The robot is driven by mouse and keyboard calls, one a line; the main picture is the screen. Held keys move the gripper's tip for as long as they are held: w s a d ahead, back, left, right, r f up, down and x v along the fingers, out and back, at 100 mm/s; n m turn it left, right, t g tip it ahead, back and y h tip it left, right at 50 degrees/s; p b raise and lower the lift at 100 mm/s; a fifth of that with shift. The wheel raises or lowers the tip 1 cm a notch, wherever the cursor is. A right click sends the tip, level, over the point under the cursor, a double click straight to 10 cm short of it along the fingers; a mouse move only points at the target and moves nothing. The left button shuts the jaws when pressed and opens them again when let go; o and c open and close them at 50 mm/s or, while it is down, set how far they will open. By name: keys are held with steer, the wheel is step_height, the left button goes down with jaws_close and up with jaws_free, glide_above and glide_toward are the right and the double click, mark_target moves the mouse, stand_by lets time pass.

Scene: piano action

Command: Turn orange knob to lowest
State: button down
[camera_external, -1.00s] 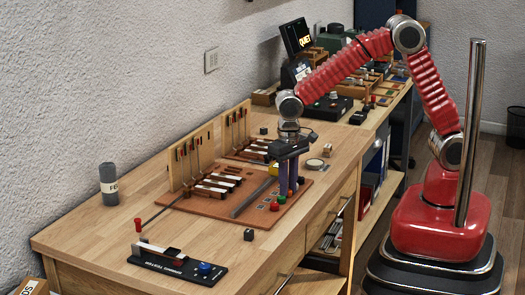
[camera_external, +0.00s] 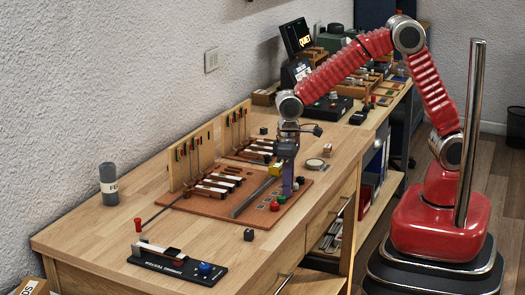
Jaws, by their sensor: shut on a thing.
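My gripper (camera_external: 288,188) points straight down at the right edge of the brown board (camera_external: 207,207). Its fingers are seen nearly edge-on and are shut on a small knob in the row there. The fingers hide that knob, taken to be the orange one, so its colour and setting cannot be read. A red knob (camera_external: 275,206) and a green knob (camera_external: 282,199) stand in the same row, just in front of the fingers.
Piano-action parts with wooden uprights (camera_external: 190,158) stand on the board left of my gripper. A yellow block (camera_external: 275,170) is close beside the fingers. A black device with a blue knob (camera_external: 205,268) lies at the front. A grey cylinder (camera_external: 109,184) stands at the left.

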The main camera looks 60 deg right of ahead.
steer(key=n, duration=0.5)
steer(key=shift+n, duration=2.6)
steer(key=c, duration=1.8)
jaws_free()
steer(key=shift+c, duration=0.2)
steer(key=shift+r, duration=0.1)
step_height(320, 180, up, 14)
steer(key=shift+f, duration=0.2)
